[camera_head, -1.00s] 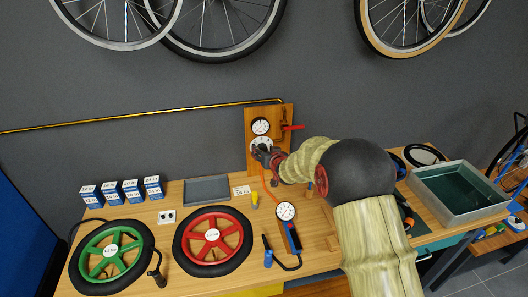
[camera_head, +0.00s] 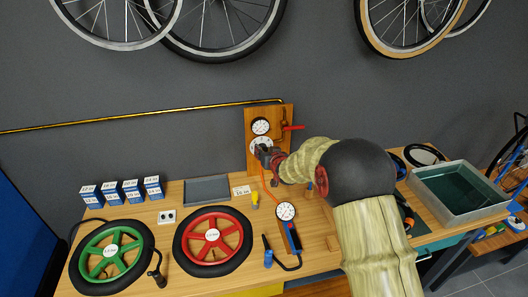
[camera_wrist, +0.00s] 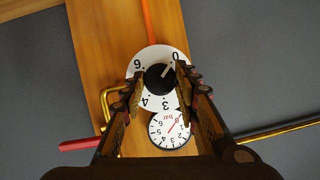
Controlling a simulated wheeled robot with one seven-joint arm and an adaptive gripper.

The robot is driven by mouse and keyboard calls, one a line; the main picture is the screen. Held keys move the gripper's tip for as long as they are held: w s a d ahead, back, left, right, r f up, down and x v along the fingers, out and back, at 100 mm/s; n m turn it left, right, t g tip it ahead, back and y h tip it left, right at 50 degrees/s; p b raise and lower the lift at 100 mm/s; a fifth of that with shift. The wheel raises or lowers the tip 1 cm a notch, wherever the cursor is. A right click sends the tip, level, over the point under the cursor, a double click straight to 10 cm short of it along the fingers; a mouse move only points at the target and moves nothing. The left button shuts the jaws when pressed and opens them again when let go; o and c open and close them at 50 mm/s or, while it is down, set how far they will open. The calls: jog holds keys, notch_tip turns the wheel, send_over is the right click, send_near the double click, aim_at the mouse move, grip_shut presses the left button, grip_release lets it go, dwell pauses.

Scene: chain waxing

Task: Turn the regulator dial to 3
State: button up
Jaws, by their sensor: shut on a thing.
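The regulator dial (camera_wrist: 161,77) is a black knob with a white pointer line, in front of a white scale plate (camera_wrist: 136,74) marked with numbers including 0, 3, 4 and 6. In the wrist view the pointer line points up and right, toward the 0. My gripper (camera_wrist: 160,84) has its fingers on both sides of the knob and is shut on it. The fingers hide parts of the scale. In the head view my gripper (camera_head: 265,154) is at the scale plate (camera_head: 261,143) and covers the knob.
A pressure gauge (camera_head: 261,126) sits above the dial on the wooden board (camera_head: 252,164), with a red lever (camera_head: 293,127) at right. The bench below holds a red wheel (camera_head: 212,237), a green wheel (camera_head: 110,250), a hand gauge (camera_head: 286,212) and a grey tray (camera_head: 207,190).

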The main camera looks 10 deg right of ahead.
jog(key=shift+p, duration=0.3)
jog(key=m+y+p, duration=0.1)
jog(key=p, duration=0.2)
jog(key=shift+d+r+m, duration=0.1)
jog(key=shift+d+m, duration=0.05)
jog(key=shift+m, duration=0.25)
jog(key=shift+d+m+y+p, duration=0.1)
jog(key=shift+m+y+p, duration=0.7)
jog(key=shift+m+p, duration=0.25)
jog(key=shift+f+m+t+y+p, duration=0.3)
jog(key=shift+m+t+y+p, duration=0.25)
jog(key=shift+m, duration=0.7)
jog(key=shift+f+m+t+b, duration=0.2)
jog(key=shift+m+t+b, duration=1.1)
jog(key=shift+m, duration=1.65)
jog(key=shift+f+m+t+b, duration=0.25)
jog(key=shift+m+t+b, duration=0.55)
jog(key=shift+m+b, duration=1.6)
jog(key=shift+f+m+t+b, duration=0.2)
jog(key=shift+m+t+b, duration=0.75)
jog(key=shift+m, duration=2.9)
jog(key=o, duration=1.2)
jog(key=shift+r, duration=0.1)
jog(key=shift+c, duration=0.2)
